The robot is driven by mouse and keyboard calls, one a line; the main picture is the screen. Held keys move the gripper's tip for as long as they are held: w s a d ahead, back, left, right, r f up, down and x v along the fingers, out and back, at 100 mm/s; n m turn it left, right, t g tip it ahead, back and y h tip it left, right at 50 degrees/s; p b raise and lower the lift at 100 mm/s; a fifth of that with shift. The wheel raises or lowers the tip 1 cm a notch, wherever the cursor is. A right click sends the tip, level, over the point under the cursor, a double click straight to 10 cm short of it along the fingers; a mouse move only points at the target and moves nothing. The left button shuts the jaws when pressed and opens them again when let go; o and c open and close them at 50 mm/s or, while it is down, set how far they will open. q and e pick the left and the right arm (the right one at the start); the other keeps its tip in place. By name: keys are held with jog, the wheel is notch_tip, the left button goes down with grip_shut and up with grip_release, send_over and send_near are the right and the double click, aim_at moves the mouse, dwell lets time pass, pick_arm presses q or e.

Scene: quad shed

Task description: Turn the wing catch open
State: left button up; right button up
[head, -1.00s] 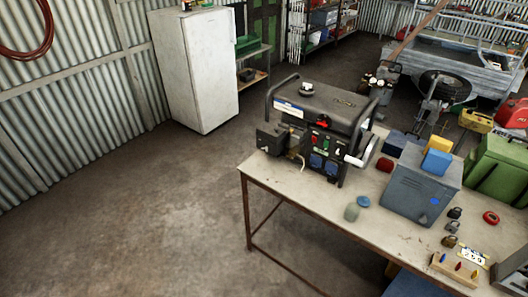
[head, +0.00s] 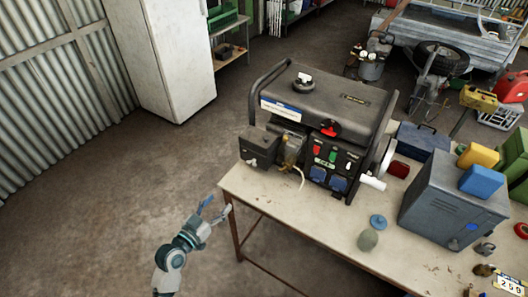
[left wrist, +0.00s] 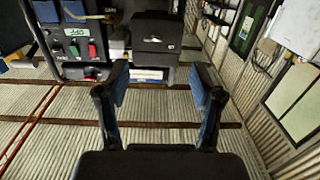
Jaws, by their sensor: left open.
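A dark generator (head: 325,105) in a tube frame stands on the workbench. A dark box (head: 262,142) sticks out from its left end; a small pale fitting (head: 251,162) on its face may be the wing catch, too small to tell which way it is turned. The left wrist view shows the generator's box (left wrist: 155,27) upside down, with a small fitting (left wrist: 152,40) on it. My left gripper (head: 216,206) is open and empty, left of the bench corner, below and left of the box and apart from it. Its two fingers (left wrist: 160,82) frame a clear gap. My right gripper is out of view.
The workbench (head: 310,220) holds a grey metal box (head: 450,200), a blue disc (head: 378,221) and a greenish round object (head: 368,240) right of the generator. A white fridge (head: 175,55) stands behind at the left. The floor left of the bench is clear.

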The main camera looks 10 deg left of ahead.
pick_arm(q)
notch_tip(320, 180, up, 2)
jog(key=w+r, duration=0.1)
send_near(252, 162)
jog(key=shift+t+h, duration=0.3)
jog(key=x, duration=0.5)
jog(key=f+x, duration=0.1)
jog(key=x, duration=0.1)
jog(key=shift+w+a+f, duration=0.1)
jog(key=shift+w+a, duration=0.1)
jog(key=shift+w, duration=0.3)
jog(key=shift+w+d+m, duration=0.25)
jog(key=shift+d+m, duration=0.05)
jog(key=shift+d, duration=0.25)
jog(key=shift+a, duration=0.25)
jog(key=c, duration=1.1)
